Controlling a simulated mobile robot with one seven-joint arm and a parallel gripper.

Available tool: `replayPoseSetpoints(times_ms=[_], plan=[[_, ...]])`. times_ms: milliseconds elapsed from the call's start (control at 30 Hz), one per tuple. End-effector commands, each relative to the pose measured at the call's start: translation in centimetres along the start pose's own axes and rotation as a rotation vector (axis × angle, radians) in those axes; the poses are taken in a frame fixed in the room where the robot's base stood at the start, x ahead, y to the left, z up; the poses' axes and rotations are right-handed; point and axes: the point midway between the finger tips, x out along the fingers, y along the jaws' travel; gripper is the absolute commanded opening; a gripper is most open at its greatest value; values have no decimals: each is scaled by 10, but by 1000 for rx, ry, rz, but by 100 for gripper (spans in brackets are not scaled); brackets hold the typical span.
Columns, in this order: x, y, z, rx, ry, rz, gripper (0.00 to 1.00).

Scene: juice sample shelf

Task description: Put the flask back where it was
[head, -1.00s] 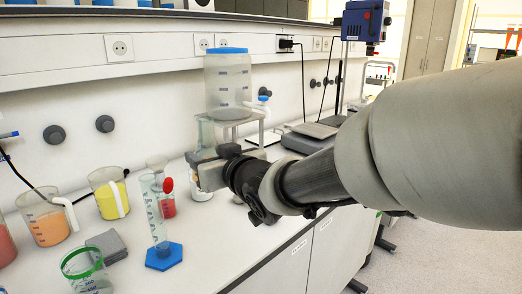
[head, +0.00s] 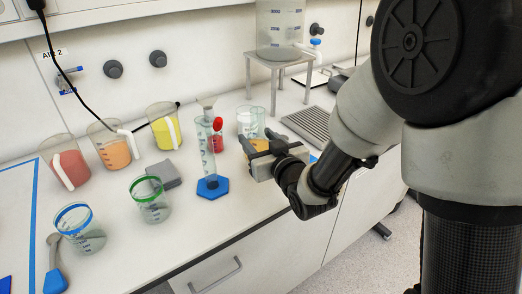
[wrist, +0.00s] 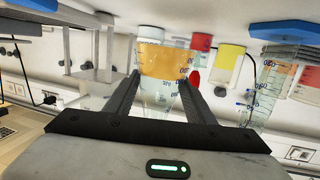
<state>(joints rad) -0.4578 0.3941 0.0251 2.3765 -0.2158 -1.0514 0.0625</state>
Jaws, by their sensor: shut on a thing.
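My gripper (head: 262,152) is shut on a clear glass flask with amber liquid (wrist: 163,62). In the wrist view, which is upside down, the flask sits between my fingers (wrist: 160,95), its wide liquid-filled end towards the bench and its narrower clear part towards my palm. In the head view the amber flask (head: 258,145) shows only partly behind my fingers, right of the measuring cylinder (head: 208,150). It looks roughly upright. I cannot tell whether its base touches the bench.
A white beaker (head: 247,122) and a red item (head: 218,124) stand close behind the flask. Yellow (head: 165,128), orange (head: 115,150) and red (head: 70,168) beakers stand left. A metal stand (head: 283,60) bears a tank. Free bench (head: 240,215) lies in front.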

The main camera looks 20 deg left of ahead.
Motion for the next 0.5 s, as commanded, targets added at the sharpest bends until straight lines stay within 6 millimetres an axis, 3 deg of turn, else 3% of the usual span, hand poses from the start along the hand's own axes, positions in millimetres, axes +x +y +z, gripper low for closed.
replayPoseSetpoints(times_ms=[333,500], plan=[[6,0,37,0,0,1,18],[6,0,37,-1,4,1,18]])
